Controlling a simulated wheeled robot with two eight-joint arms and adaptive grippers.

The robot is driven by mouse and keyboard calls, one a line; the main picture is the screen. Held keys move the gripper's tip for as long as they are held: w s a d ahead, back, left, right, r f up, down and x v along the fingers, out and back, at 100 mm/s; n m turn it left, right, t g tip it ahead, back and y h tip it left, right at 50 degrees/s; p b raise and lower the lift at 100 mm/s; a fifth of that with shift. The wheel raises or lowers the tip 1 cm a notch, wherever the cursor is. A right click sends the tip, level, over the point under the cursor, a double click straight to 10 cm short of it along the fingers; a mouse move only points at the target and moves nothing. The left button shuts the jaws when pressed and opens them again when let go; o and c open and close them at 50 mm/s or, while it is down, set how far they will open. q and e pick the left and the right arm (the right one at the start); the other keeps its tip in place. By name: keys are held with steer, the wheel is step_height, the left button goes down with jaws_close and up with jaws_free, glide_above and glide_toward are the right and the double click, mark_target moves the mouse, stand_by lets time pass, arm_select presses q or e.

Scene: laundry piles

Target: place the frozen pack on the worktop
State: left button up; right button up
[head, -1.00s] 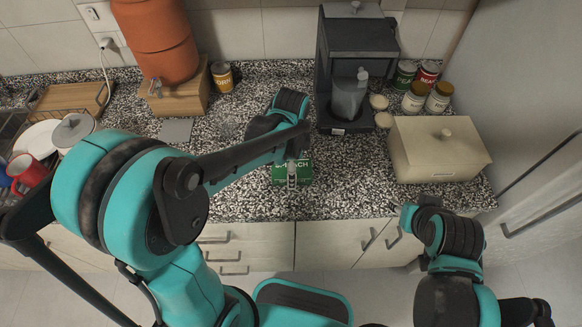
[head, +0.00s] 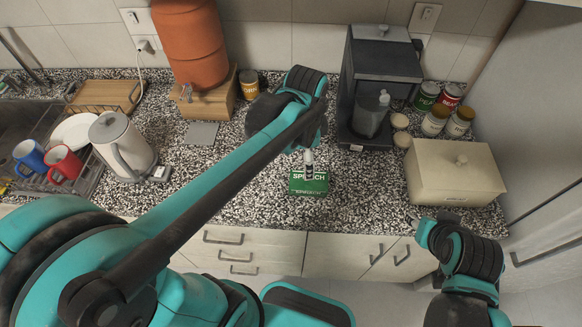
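The frozen pack is a green box labelled spinach (head: 309,187). It lies on the speckled worktop (head: 255,200) near the front edge, in the middle of the head view. My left gripper (head: 309,167) points down at the pack, its narrow fingers overlapping the top of the label. I cannot tell whether they touch it, or whether they are open or shut. My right gripper (head: 418,226) is at the right, in front of the worktop edge and away from the pack. Its finger opening is not clear.
A dark coffee machine (head: 383,62) stands behind the pack, with several cans and jars (head: 434,120) beside it. A cream bread box (head: 455,175) is at the right. A kettle (head: 122,148) and dish rack (head: 92,185) are at the left. Worktop around the pack is clear.

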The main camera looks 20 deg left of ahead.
arm_select(q)
steer(key=s+a+n+t, duration=0.4)
steer(key=s+n+t, duration=0.2)
steer(key=n, duration=0.6)
steer(key=shift+s+a+n, duration=0.3)
steer(key=shift+s+a, duration=0.05)
steer(key=shift+s, duration=0.85)
